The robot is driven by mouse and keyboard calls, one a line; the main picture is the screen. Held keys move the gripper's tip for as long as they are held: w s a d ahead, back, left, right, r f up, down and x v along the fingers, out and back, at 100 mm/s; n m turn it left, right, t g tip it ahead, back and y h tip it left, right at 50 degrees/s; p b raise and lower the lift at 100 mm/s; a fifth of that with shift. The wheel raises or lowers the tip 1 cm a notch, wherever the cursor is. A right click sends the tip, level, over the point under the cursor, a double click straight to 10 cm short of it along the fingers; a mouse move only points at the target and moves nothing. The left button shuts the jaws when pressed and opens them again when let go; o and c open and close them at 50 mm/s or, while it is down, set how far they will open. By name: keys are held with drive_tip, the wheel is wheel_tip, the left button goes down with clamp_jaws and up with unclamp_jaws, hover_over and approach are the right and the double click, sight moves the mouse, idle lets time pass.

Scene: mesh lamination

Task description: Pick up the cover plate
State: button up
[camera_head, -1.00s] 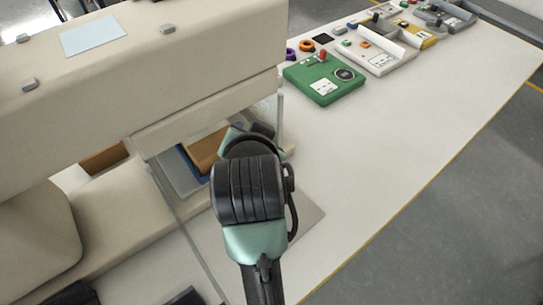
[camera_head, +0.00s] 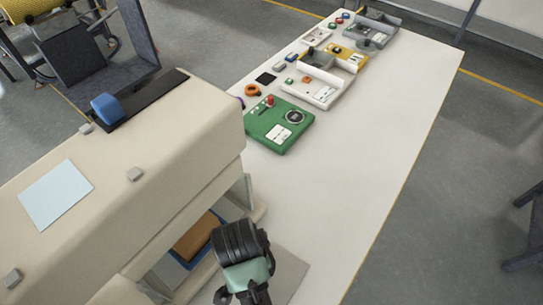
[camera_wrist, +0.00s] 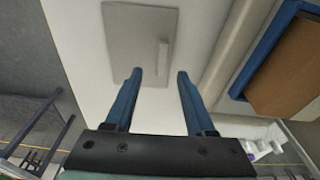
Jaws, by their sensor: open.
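The cover plate is a thin grey plate (camera_wrist: 128,40) with a raised pale bar handle (camera_wrist: 163,56), lying flat on the white table in the wrist view. In the head view part of the plate (camera_head: 289,274) shows beside my arm, which hides the rest. My gripper (camera_wrist: 160,73) has two blue fingers, open and empty. In the wrist view the fingertips lie on either side of the handle's lower end, but I cannot tell how far above the plate they are. The fingers are hidden in the head view.
A beige machine (camera_head: 150,150) stands close on the left, with a brown block (camera_head: 196,238) in a blue frame (camera_head: 215,222) in its opening. A green control box (camera_head: 280,125) and several other devices sit further back. The table's right side (camera_head: 370,130) is clear.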

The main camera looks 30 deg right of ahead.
sight(275, 278)
drive_tip(key=shift+w+d+f, duration=0.1)
drive_tip(key=shift+d+f, duration=0.05)
drive_tip(key=shift+f, duration=0.9)
drive_tip(key=shift+w+d+f, duration=0.1)
drive_tip(key=shift+w+f, duration=0.05)
drive_tip(key=shift+f, duration=0.9)
drive_tip(key=shift+w+d+f, duration=0.1)
drive_tip(key=shift+d+f, duration=0.05)
drive_tip(key=shift+f, duration=0.9)
clamp_jaws()
